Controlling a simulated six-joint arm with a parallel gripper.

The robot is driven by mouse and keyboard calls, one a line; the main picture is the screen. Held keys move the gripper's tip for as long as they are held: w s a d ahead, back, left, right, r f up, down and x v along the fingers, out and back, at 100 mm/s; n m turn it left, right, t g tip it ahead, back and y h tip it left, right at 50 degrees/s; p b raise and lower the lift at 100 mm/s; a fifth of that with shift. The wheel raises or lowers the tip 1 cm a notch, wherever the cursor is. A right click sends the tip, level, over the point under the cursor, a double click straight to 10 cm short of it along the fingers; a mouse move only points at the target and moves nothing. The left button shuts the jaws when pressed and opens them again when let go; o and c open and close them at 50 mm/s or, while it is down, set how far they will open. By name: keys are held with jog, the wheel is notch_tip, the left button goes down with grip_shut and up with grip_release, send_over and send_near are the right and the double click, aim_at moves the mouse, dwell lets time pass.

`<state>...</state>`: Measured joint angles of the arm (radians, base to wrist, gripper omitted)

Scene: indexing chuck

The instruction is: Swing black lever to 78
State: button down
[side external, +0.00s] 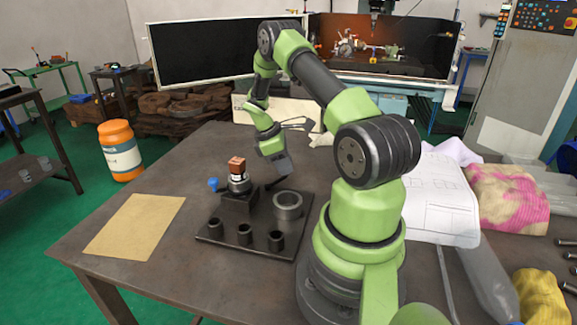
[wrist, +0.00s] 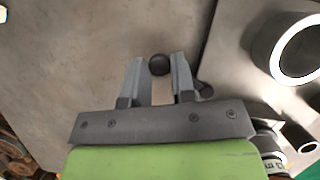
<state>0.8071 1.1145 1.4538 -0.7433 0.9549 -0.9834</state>
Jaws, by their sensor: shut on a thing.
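The indexing chuck (side external: 239,190) is a dark block with a white-marked collar and a brown block (side external: 237,165) on top. Its marked collar also shows at the lower right of the wrist view (wrist: 268,143); I cannot read its setting. The black lever (side external: 275,183) reaches out right of the chuck towards my gripper (side external: 280,172). In the wrist view, the lever's round black knob (wrist: 159,64) sits between the fingertips of my gripper (wrist: 156,68), which is shut on it. Part of the lever shaft is hidden behind the right finger.
The chuck stands on a dark plate (side external: 225,235) with several black cups (side external: 245,233) and a grey ring (side external: 288,204). A blue knob (side external: 213,184) sticks out left of the chuck. A tan sheet (side external: 135,226) lies left. Bare table is behind the plate.

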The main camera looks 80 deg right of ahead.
jog(key=shift+w+d+n+t+h, duration=0.2)
jog(key=shift+w+n, duration=0.25)
jog(key=shift+n, duration=0.3)
jog(key=shift+w+n+t+h, duration=0.1)
jog(key=shift+w+n+h, duration=0.25)
jog(key=shift+n, duration=0.4)
jog(key=shift+w, duration=0.15)
jog(key=c, duration=1.2)
grip_release()
jog(key=v, duration=1)
